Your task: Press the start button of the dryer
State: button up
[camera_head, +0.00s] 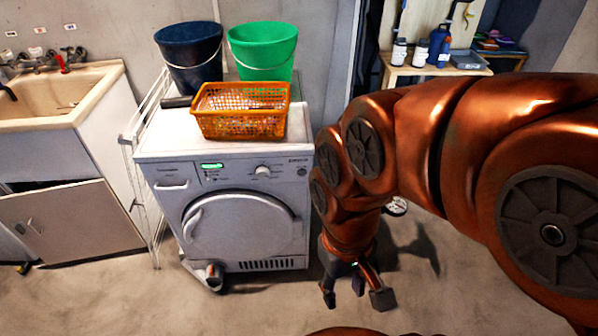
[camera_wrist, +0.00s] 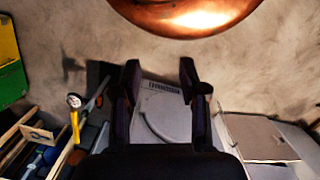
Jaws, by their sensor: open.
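The dryer (camera_head: 245,215) is a white front-loader with a shut round door. Its control panel carries a lit green display (camera_head: 212,165), a round knob (camera_head: 262,171) and a small round dark button (camera_head: 302,172) at the right end. I cannot tell which control is the start button. My gripper (camera_head: 355,292) hangs fingers down, low and to the right of the dryer, apart from it, open and empty. In the wrist view the dryer (camera_wrist: 168,112) shows between and beyond the open fingers (camera_wrist: 160,78); its panel is hidden there.
A sink cabinet (camera_head: 70,215) and white rack (camera_head: 143,180) are left. A shelf (camera_head: 440,72) with bottles stands behind my arm.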

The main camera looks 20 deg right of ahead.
grip_shut()
dwell(1.4)
